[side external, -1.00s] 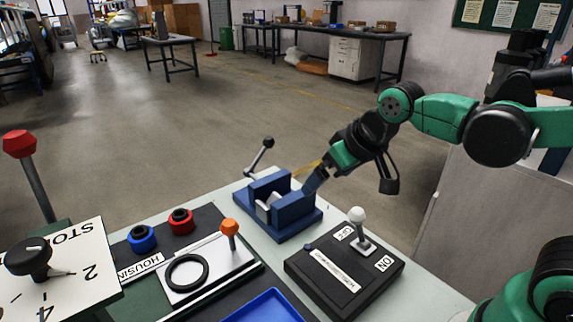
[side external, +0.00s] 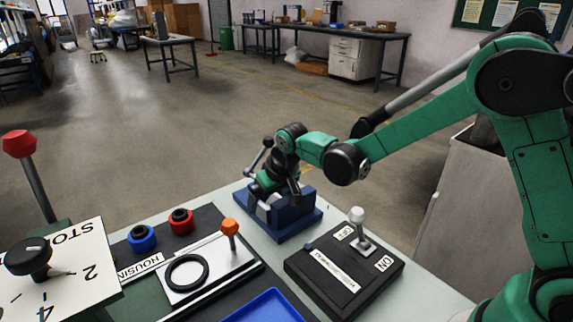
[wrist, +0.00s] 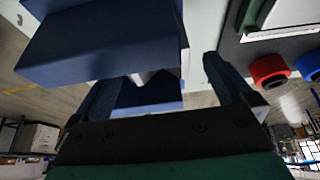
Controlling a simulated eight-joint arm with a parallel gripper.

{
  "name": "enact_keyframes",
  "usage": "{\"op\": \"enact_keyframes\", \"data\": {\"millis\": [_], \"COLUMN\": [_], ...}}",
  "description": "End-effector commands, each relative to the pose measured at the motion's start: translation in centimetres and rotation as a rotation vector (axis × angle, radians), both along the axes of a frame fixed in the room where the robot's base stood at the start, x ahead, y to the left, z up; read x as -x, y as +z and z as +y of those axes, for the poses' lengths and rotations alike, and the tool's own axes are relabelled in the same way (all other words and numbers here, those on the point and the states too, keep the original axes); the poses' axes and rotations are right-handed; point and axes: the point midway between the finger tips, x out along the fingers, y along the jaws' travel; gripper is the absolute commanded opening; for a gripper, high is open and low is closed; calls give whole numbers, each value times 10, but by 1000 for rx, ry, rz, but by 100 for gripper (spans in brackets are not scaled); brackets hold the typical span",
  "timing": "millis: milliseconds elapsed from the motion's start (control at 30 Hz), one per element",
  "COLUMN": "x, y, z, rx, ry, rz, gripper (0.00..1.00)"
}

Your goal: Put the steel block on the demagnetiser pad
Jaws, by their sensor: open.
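A blue vise (side external: 298,222) stands at the far edge of the bench, with a silvery piece (side external: 266,203) between its jaws that looks like the steel block, mostly hidden. My gripper (side external: 268,188) is over the vise, pointing down at it. In the wrist view my gripper (wrist: 158,72) has its two dark fingers spread apart; the blue vise (wrist: 100,45) fills the upper left, and a small pale bit of the piece (wrist: 148,77) shows between the fingers. I cannot tell whether they touch it. The black demagnetiser (side external: 325,290) with its labelled top lies nearer the camera, to the right, with nothing on it.
A white-knobbed lever (side external: 358,225) stands up from the demagnetiser. The vise handle (side external: 258,155) sticks up behind my gripper. Left are a blue ring (side external: 142,238), a red ring (side external: 181,222), an orange-knobbed lever (side external: 230,232) and a blue tray (side external: 265,306).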

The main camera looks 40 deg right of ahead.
Motion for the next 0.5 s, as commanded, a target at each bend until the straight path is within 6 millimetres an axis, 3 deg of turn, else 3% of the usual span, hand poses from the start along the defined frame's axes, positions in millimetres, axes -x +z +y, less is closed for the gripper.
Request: {"op": "enact_keyframes", "data": {"millis": [200, 500], "x": [-6, -7], "y": [-16, -18], "z": [0, 0], "rx": [0, 0], "ry": [0, 0], "rz": [0, 0], "gripper": [100, 100]}}
